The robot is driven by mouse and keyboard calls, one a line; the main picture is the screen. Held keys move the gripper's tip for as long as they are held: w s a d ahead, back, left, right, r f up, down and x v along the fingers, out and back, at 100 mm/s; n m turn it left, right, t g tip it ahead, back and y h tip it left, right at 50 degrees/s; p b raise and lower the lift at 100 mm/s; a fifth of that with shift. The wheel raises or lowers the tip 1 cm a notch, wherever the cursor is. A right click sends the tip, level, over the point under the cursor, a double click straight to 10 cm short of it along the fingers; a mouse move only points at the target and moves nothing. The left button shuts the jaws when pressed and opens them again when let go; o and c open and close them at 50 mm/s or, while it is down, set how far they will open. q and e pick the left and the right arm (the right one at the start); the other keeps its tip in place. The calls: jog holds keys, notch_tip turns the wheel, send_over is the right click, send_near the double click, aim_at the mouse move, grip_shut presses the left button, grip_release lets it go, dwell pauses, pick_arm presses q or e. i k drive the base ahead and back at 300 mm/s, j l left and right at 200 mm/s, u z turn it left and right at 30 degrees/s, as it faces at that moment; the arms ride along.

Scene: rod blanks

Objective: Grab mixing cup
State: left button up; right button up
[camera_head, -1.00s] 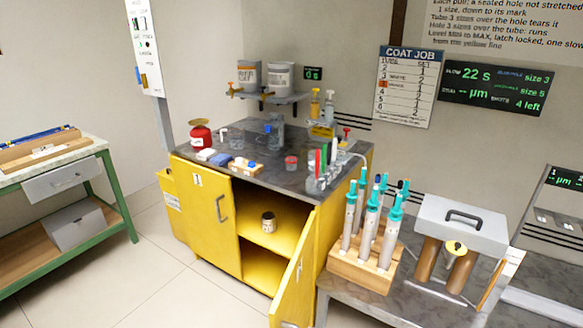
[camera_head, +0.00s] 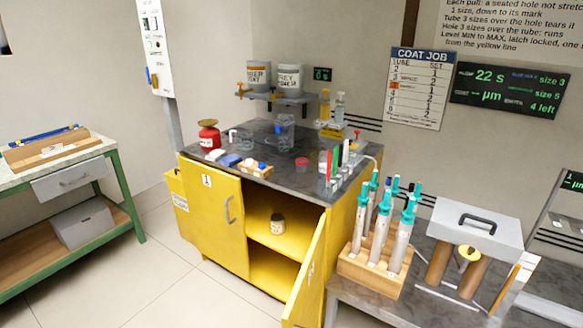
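Several small clear vessels stand on the dark top of the yellow cabinet (camera_head: 215,215). A taller clear cup (camera_head: 286,134) is at the back, under the shelf, and a shorter clear cup (camera_head: 245,140) is left of it. I cannot tell for sure which one is the mixing cup. A small red-topped pot (camera_head: 301,164) is near the middle of the top. Neither of my grippers shows in the head view.
The cabinet's right door (camera_head: 308,270) stands open, with a jar (camera_head: 277,224) inside. A red can (camera_head: 209,136) is at the top's left. A syringe rack (camera_head: 375,265) stands right. Bare floor (camera_head: 160,270) lies between the cabinet and the green bench (camera_head: 130,205).

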aim_at(302, 165)
jog(key=i+j+u, duration=0.3)
jog(key=j+u, duration=0.15)
jog(key=i+j+u, duration=0.8)
jog(key=u, duration=0.15)
jog(key=i+j+z, duration=0.1)
jog(key=i+z, duration=0.3)
jog(key=i+j+z, duration=0.25)
jog(key=i+z, duration=0.2)
jog(key=i+l+z, duration=0.1)
jog(key=i+z, duration=0.5)
jog(key=z, duration=0.15)
jog(key=i+j+z, duration=0.1)
jog(key=i+z, duration=0.3)
jog(key=k+l, duration=0.05)
jog(key=k, duration=0.05)
